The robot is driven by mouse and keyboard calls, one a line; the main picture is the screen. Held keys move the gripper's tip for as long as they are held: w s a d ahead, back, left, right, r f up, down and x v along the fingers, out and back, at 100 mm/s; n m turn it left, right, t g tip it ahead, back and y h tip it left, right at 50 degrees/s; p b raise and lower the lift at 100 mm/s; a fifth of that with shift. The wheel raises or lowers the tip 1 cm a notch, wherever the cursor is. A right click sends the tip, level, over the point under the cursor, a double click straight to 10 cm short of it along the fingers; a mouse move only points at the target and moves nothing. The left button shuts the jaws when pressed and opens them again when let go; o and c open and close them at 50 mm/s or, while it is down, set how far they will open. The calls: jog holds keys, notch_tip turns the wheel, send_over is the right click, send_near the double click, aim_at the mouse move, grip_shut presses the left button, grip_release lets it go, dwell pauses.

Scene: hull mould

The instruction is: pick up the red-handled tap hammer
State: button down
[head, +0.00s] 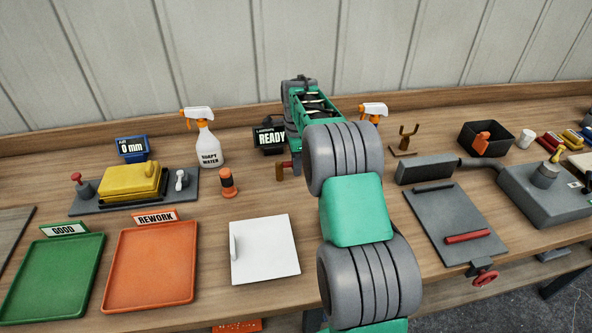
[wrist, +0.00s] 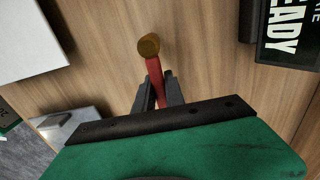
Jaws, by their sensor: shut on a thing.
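The tap hammer shows in the wrist view with a round brass-brown head (wrist: 149,46) and a red handle (wrist: 154,72). My gripper (wrist: 157,84) is shut on the red handle, with one dark finger on each side and the head sticking out beyond the fingertips. In the head view the hammer's head (head: 280,172) shows just left of my arm, in front of the READY display. My arm hides most of the gripper there. I cannot tell whether the hammer touches the table.
The READY display (head: 269,140) stands close behind the hammer. A spray bottle (head: 207,145) and an orange-black cylinder (head: 228,183) stand to the left. A white panel (head: 264,249) lies in front. A brown forked stand (head: 404,146) is right of my arm. Bare wood surrounds the hammer.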

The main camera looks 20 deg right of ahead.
jog(key=s+d+r+b, duration=0.3)
jog(key=s+d+r, duration=0.3)
jog(key=s+r, duration=0.5)
jog(key=shift+s+d+r+b, duration=0.15)
jog(key=shift+s+d+b, duration=0.25)
jog(key=shift+s, duration=0.25)
jog(key=c, duration=2)
grip_release()
grip_shut()
